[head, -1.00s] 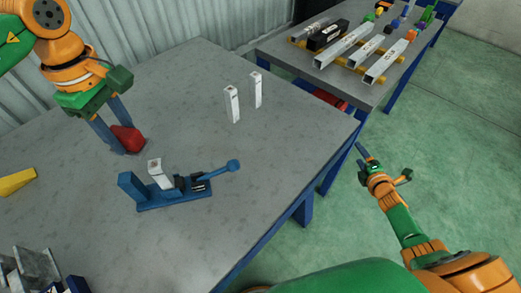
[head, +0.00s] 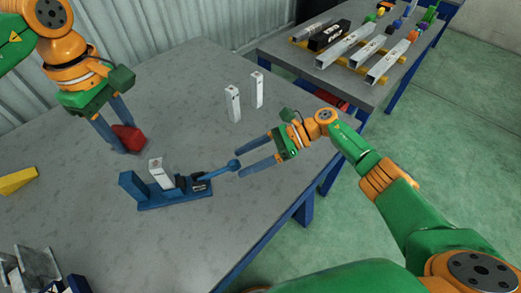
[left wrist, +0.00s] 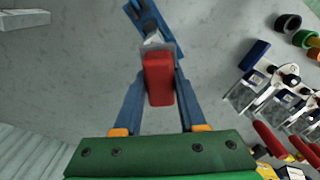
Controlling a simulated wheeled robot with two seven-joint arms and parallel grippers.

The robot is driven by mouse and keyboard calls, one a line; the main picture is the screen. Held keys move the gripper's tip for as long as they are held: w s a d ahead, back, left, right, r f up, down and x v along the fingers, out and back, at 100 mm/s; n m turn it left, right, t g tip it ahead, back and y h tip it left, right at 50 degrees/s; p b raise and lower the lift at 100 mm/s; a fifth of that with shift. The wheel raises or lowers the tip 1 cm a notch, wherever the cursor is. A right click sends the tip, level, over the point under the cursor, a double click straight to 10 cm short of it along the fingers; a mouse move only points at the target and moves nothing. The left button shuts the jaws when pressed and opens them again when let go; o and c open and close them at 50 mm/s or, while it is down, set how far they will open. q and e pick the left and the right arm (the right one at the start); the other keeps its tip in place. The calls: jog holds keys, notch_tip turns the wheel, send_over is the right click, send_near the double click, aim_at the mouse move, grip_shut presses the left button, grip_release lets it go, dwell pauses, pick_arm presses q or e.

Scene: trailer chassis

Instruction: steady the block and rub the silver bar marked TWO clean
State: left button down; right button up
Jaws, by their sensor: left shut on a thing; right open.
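Two more silver bars, one nearer (head: 233,104) and one farther (head: 257,90), stand upright further back. Their marks are too small to read. My left gripper (head: 124,139) is shut on a red block (head: 130,138), behind and left of the clamp. The red block also shows between the fingers in the left wrist view (left wrist: 159,78). My right gripper (head: 240,156) is open and empty, its fingertips near the lever's ball end.
A yellow wedge (head: 17,181) lies at the table's left edge. Grey metal parts (head: 35,270) are at the near left corner. A second table (head: 290,58) at the back right carries long silver bars and small coloured parts. The table between the clamp and the standing bars is clear.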

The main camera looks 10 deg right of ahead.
aim_at(229, 167)
jog(key=x, duration=0.8)
jog(key=shift+a, duration=0.1)
grip_shut()
dwell(1.0)
